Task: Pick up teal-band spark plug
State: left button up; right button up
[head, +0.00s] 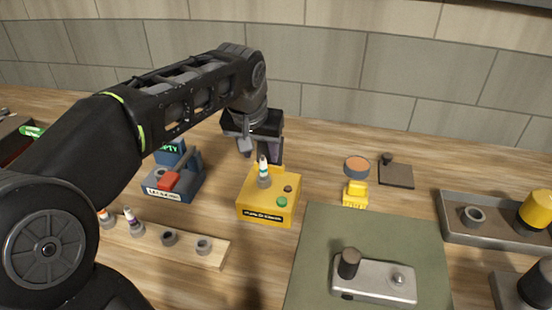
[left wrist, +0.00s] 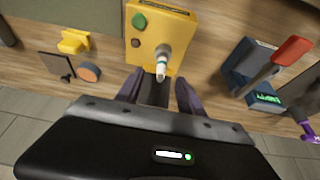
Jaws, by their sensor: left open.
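A white spark plug (head: 263,170) with a grey base stands upright in the top of a yellow box (head: 262,212). Its narrow band looks teal in the left wrist view (left wrist: 162,64), though it is small. My left gripper (head: 260,150) is open and empty, just behind and above the plug. In the left wrist view its two fingers (left wrist: 160,93) are spread, with the plug's white tip near the gap between them, not gripped. Two other plugs, one with an orange band (head: 104,216) and one purple-banded (head: 132,222), stand in a wooden rack (head: 212,252). My right gripper is not in view.
A blue device (head: 186,190) with a red lever stands left of the yellow box. A green mat (head: 325,228) with a metal part (head: 374,280) lies to the front right. A yellow block (head: 355,195), an orange-topped puck (head: 356,166) and a grey tray (head: 490,236) are farther right.

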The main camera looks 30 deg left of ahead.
aim_at(262, 163)
pick_arm(q)
jog(key=shift+s+r, duration=0.1)
jog(key=shift+s, duration=0.15)
jog(key=shift+x, duration=1.4)
jog(key=shift+p+x, duration=0.6)
jog(key=shift+x, duration=1.95)
jog(key=shift+a, duration=0.1)
grip_shut()
